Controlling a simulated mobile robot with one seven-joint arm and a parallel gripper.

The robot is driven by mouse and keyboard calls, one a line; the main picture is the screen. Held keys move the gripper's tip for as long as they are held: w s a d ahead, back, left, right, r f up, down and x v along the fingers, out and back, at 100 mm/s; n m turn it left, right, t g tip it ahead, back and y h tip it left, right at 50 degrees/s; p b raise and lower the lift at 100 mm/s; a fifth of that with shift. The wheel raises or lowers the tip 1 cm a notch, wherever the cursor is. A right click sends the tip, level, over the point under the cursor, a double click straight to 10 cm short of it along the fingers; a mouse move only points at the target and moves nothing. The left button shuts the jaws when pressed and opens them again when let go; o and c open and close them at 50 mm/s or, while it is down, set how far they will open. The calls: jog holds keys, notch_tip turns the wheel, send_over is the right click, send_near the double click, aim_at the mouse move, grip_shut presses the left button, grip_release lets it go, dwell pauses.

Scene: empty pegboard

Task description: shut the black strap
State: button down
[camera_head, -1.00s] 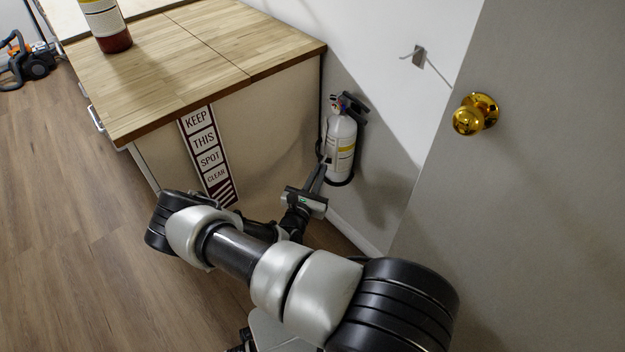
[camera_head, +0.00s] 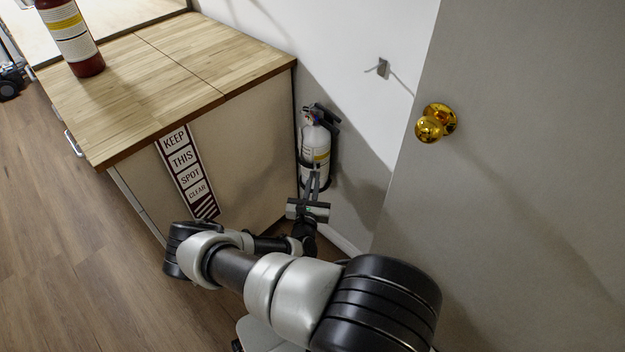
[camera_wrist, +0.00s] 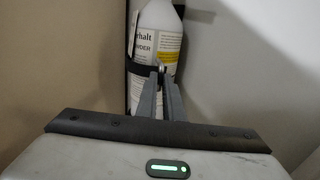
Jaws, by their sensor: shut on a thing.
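The black strap (camera_wrist: 142,69) runs around the white fire extinguisher (camera_head: 315,150) in its wall bracket. The extinguisher also shows in the wrist view (camera_wrist: 157,42), with its label facing me. My gripper (camera_wrist: 162,72) is at the front of the extinguisher, its fingertips closed together on a small part of the strap at its front. In the head view my gripper (camera_head: 313,178) reaches the lower part of the extinguisher. The fingers hide part of the strap, so I cannot tell whether its ends are joined.
A wood-topped cabinet (camera_head: 190,65) stands to the left, with a red extinguisher (camera_head: 70,38) on top. A grey door (camera_head: 530,190) with a brass knob (camera_head: 436,122) is close on the right. A small hook (camera_head: 382,67) is on the wall. Open floor lies left.

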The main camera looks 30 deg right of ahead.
jog(key=shift+s+d+f, duration=0.1)
jog(key=shift+s+d, duration=0.05)
jog(key=shift+s, duration=0.1)
jog(key=c, duration=2)
grip_release()
jog(key=shift+o, duration=0.5)
jog(key=shift+w, duration=0.1)
jog(key=p+v, duration=0.2)
jog(key=v, duration=1.5)
jog(key=shift+a, duration=0.25)
